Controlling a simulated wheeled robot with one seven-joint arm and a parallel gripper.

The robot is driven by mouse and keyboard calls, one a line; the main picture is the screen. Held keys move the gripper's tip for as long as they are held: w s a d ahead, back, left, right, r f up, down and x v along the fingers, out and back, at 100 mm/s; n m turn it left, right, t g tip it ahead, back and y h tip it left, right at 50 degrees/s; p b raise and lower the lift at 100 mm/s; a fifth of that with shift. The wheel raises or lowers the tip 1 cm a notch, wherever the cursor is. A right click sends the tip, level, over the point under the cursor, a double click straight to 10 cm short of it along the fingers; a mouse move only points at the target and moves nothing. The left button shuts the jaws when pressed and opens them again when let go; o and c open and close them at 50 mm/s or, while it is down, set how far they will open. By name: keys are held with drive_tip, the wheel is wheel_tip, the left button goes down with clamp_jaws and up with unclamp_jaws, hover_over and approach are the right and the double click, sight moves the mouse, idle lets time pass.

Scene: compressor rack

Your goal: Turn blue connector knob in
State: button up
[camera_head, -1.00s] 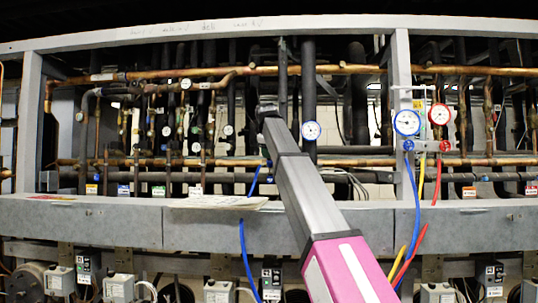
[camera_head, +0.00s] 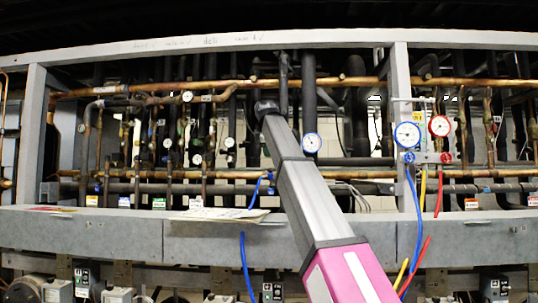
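A blue hose (camera_head: 244,262) rises in front of the grey beam and ends at a small blue connector (camera_head: 270,177) at the lower copper pipe, just left of my arm. A second blue knob (camera_head: 409,157) sits on the gauge manifold at right, under the blue-rimmed gauge (camera_head: 407,134), with a red knob (camera_head: 446,157) beside it. Which blue knob is meant is not clear from the picture. My arm reaches from the bottom right up to a dark joint in front of the pipes, above the hose connector. My gripper's fingers are hidden beyond the arm.
A grey frame with a long front beam (camera_head: 110,231) and an upright post (camera_head: 404,75) surrounds dense copper and black pipes. A paper sheet (camera_head: 215,215) lies on the beam. Yellow and red hoses hang at right.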

sight(270, 169)
drive_tip(key=x, duration=0.9)
drive_tip(key=n, duration=0.6)
idle(0.3)
drive_tip(key=c, duration=0.7)
